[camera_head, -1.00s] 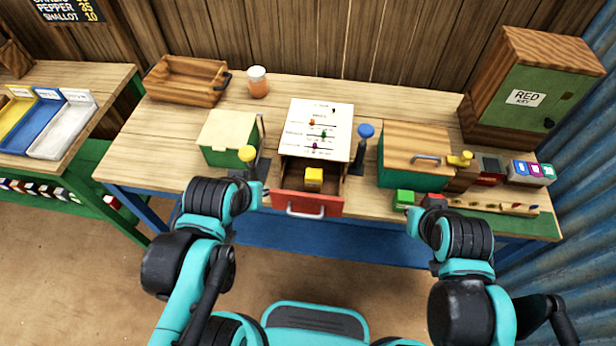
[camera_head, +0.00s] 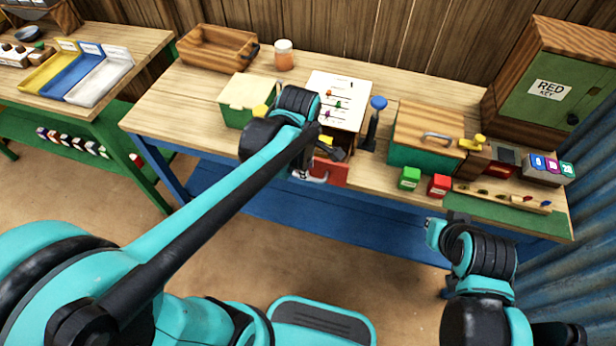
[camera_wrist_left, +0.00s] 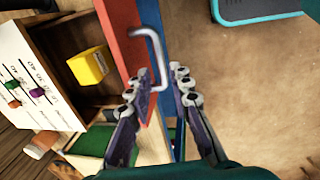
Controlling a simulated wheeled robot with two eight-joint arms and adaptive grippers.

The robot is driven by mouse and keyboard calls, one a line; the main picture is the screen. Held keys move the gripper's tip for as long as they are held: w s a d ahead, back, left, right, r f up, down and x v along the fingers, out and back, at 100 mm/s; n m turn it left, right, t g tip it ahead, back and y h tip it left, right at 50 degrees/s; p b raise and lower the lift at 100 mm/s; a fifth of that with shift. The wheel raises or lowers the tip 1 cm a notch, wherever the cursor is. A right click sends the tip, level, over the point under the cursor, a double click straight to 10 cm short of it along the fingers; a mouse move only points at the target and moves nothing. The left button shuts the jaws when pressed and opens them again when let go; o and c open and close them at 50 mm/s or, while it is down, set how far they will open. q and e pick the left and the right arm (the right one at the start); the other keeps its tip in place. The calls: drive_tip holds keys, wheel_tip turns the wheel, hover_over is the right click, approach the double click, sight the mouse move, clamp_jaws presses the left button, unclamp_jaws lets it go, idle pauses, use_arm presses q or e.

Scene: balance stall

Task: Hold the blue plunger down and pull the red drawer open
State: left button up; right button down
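The red drawer (camera_head: 330,172) stands open at the front of the white-topped unit (camera_head: 340,92), with a yellow block inside (camera_wrist_left: 88,66). Its metal handle (camera_wrist_left: 157,55) shows in the left wrist view. My left gripper (camera_wrist_left: 156,84) is open, a finger on either side of the handle; whether they touch it is unclear. In the head view my left arm covers part of the drawer. The blue plunger (camera_head: 379,103) stands upright right of the unit, with no gripper on it. My right gripper (camera_head: 440,226) is in front of the table, apart from everything; its fingers are unclear.
A green box with a wooden lid (camera_head: 428,140) stands right of the plunger. Green (camera_head: 409,178) and red (camera_head: 439,185) blocks sit at the front edge. A cream-lidded green box (camera_head: 245,98) is left of the unit. The RED KEY cabinet (camera_head: 545,85) is back right.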

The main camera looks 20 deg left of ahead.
use_arm(q)
drive_tip(key=f, duration=0.1)
drive_tip(key=f+b, duration=0.1)
drive_tip(key=f, duration=0.2)
drive_tip(key=shift+w, duration=0.35)
clamp_jaws()
drive_tip(key=s+p, duration=0.1)
drive_tip(key=s, duration=0.3)
drive_tip(key=shift+s, duration=0.2)
unclamp_jaws()
wheel_tip(320, 180, up, 12)
drive_tip(key=s, duration=0.2)
